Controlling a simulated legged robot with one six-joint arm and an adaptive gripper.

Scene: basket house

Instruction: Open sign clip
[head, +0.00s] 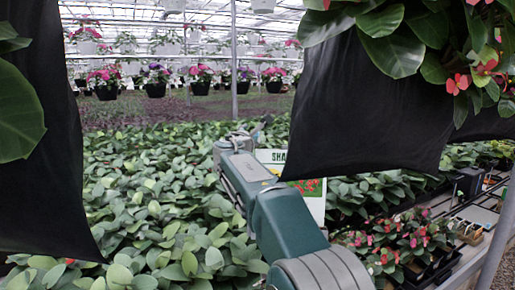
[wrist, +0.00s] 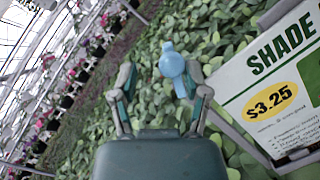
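The sign, a white board with green "SHADE" lettering and a yellow $3.25 oval, fills the right of the wrist view (wrist: 275,85). In the head view the sign (head: 312,205) stands partly hidden behind my arm and a dark hanging pot.
Broad green leafy plants (head: 140,190) spread below and around my arm. Large black hanging pots (head: 365,105) with foliage block the upper right and the left edge. Potted red flowers (head: 405,240) stand on a bench at lower right. Small flower baskets (head: 155,88) hang far back.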

